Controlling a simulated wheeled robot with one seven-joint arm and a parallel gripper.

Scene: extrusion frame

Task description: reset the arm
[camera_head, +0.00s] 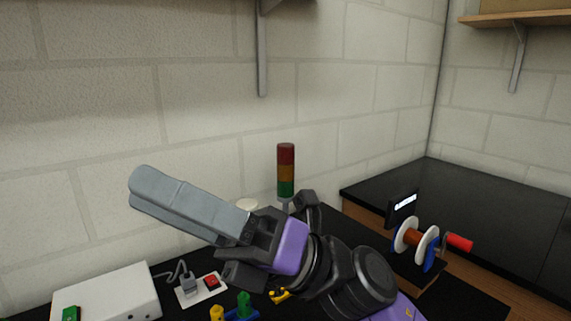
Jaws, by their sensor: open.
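My gripper (140,188) is raised at the middle left, in front of the pale wall. Its long grey fingers point up and to the left, and they overlap in this view. The gap between them cannot be made out, and no object shows at their tips. The purple and black wrist and arm behind them run down to the bottom edge, right of centre. They hide part of the black worktop (325,215). The gripper appears clear of everything around it.
A red, amber and green signal tower (286,170) stands behind my arm. A white box (110,292), a red switch (211,281) and small yellow, green and blue parts are below. A spool holder (415,238) stands at right. Shelf brackets (262,50) hang above.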

